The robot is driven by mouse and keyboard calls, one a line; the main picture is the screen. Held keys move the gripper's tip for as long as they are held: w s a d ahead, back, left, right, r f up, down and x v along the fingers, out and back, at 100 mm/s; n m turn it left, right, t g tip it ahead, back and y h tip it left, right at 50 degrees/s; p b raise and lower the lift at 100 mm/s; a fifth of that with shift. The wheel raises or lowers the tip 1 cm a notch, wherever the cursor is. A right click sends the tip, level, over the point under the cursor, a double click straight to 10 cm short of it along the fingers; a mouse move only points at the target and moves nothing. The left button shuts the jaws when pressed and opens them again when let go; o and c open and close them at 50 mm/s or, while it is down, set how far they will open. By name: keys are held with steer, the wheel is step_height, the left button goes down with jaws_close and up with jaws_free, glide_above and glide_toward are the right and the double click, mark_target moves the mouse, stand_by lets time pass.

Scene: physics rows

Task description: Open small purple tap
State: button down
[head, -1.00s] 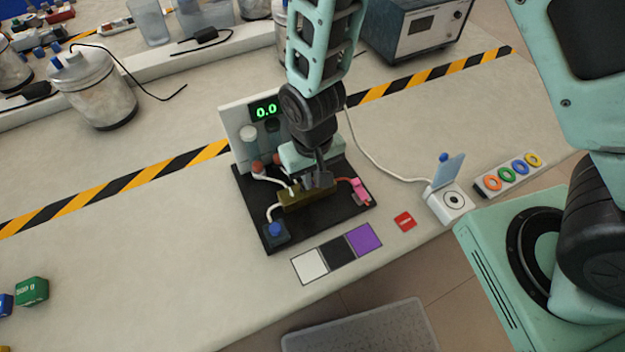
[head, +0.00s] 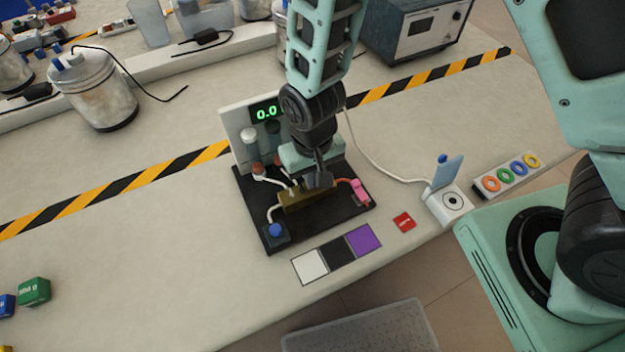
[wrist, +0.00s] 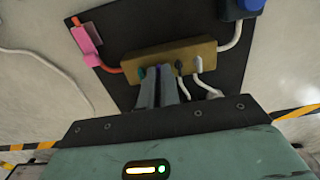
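A small purple tap (wrist: 157,88) stands on a brass block (wrist: 190,58) in the wrist view. The block also shows in the head view (head: 306,199). My gripper (wrist: 159,86) points down at the block. Its two grey fingers are close together, with a purple strip between them, and seem to be shut on the tap. Most of the tap is hidden by the fingers. A teal tap (wrist: 141,74) is just left of the fingers; a black tap (wrist: 179,66) and a white tap (wrist: 197,64) are on the right. In the head view, my arm hides the taps' middle.
The block sits on a black base (head: 310,226) with a blue knob (head: 276,230), a pink part (head: 359,190) and a display panel (head: 266,110) reading 0.0. White, black and purple squares (head: 364,239) and a red tag (head: 404,222) lie in front.

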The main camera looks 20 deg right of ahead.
steer(key=n, duration=0.3)
steer(key=shift+n, duration=0.3)
steer(key=n, duration=0.3)
steer(key=shift+p, duration=0.3)
steer(key=shift+n, duration=0.3)
steer(key=shift+n, duration=0.6)
steer(key=n+p, duration=0.1)
steer(key=n, duration=0.4)
steer(key=shift+n, duration=0.3)
